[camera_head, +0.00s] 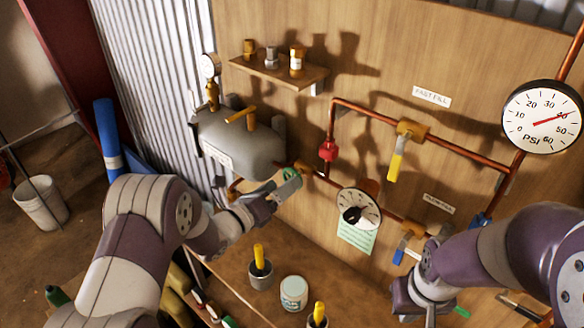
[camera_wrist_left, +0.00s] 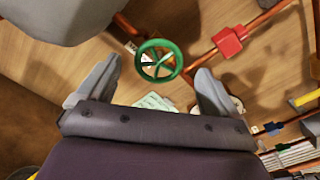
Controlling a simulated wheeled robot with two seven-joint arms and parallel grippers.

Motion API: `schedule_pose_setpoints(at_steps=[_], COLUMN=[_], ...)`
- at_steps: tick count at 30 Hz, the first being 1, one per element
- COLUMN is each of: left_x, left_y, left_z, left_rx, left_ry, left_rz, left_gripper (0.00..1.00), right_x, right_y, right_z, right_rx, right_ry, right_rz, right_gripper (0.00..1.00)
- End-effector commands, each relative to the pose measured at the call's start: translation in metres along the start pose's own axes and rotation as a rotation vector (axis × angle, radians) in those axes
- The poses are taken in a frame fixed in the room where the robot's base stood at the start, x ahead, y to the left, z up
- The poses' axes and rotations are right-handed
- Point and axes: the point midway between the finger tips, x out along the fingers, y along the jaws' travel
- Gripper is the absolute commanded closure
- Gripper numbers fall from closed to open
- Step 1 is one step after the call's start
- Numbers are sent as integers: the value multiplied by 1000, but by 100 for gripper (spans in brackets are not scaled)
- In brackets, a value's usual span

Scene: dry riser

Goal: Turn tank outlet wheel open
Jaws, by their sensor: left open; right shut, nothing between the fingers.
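The green tank outlet wheel (camera_wrist_left: 160,43) is a spoked ring, seen nearly face-on in the left wrist view. In the head view only part of the wheel (camera_head: 291,173) shows, beside the copper pipe right of the grey tank (camera_head: 240,145); my left fingers partly cover it. My left gripper (camera_head: 278,190) is open. In the left wrist view the wheel shows between and beyond its spread fingers (camera_wrist_left: 157,72), with no clear contact. My right gripper (camera_head: 425,303) is shut and empty at lower right, away from the wheel.
A yellow-handled valve (camera_head: 396,160), a red fitting (camera_head: 328,150) and a small dial (camera_head: 358,210) sit along the copper pipes. A large PSI gauge (camera_head: 542,117) is at right. A shelf (camera_head: 280,72) is above the tank. A bench (camera_head: 235,265) with cups lies below.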

Motion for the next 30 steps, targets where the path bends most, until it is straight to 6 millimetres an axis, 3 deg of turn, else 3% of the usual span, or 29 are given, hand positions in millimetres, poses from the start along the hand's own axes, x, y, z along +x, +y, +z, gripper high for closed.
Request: schedule_pose_setpoints(at_steps=[1, 7, 19, 20, 24, 30], left_x=[12, 42, 52, 52, 52, 51], left_y=[-4, -1, 1, 1, 1, 1], left_z=[4, 1, 0, 0, 0, -1], left_rx=[-1, -2, -2, -2, -2, -9], left_ry=[3, 2, 0, 0, 0, 0], left_rz=[0, 1, 3, 3, 3, 3], left_gripper=[7, 7, 7, 13, 58, 58], right_x=[-11, -22, -23, -23, -23, -21], right_y=[0, 0, 0, 0, 0, 0], right_z=[-1, -2, -3, -3, -3, -2], right_rx=[0, 0, 0, 0, 0, 0], right_ry=[0, 0, 0, 0, 0, 0], right_rz=[0, 0, 0, 0, 0, 0], right_gripper=[100, 100, 100, 100, 100, 100])
